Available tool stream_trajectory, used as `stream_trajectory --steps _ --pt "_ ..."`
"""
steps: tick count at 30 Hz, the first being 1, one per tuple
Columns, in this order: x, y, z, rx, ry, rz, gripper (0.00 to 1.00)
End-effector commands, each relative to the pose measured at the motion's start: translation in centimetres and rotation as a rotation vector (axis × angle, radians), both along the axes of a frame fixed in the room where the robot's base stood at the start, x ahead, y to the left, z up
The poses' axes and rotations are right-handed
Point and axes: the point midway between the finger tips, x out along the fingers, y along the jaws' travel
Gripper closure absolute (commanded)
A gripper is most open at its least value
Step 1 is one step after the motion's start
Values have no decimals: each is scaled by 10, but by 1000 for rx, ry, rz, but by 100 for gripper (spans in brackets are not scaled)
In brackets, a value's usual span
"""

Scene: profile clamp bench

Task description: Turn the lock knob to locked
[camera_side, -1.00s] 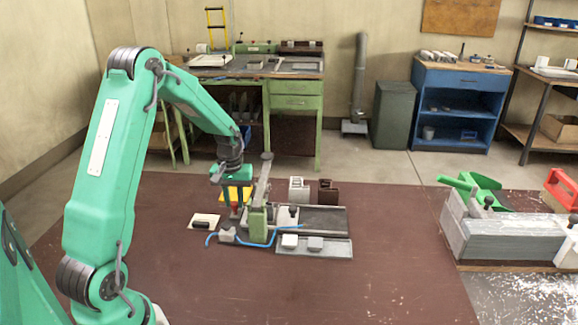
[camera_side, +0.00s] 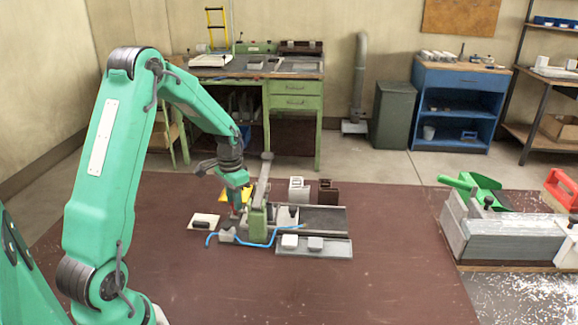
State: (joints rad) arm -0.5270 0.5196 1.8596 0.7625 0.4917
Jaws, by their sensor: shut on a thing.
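My gripper (camera_side: 237,207) points down at the left end of the clamp fixture. The knob's exact angle cannot be read at this size. The clamp fixture (camera_side: 258,222), with a green upright and a raised grey lever, stands just right of my gripper.
A white plate with a dark handle (camera_side: 203,222) lies left of the fixture. A blue hose (camera_side: 262,245) runs along its front. A grey tray (camera_side: 318,252) with two small blocks is at front right. Light and brown profiles (camera_side: 299,190) stand behind. The front tabletop is clear.

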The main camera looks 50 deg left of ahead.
Motion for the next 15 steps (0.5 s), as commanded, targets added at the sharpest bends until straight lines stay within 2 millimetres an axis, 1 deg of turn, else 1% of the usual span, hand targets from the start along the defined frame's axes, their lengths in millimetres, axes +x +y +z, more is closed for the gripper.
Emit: stream_trajectory --steps 6,15 --pt "0 0 1 0 -1 -47 100" --pt "0 0 1 1 -1 -53 100"
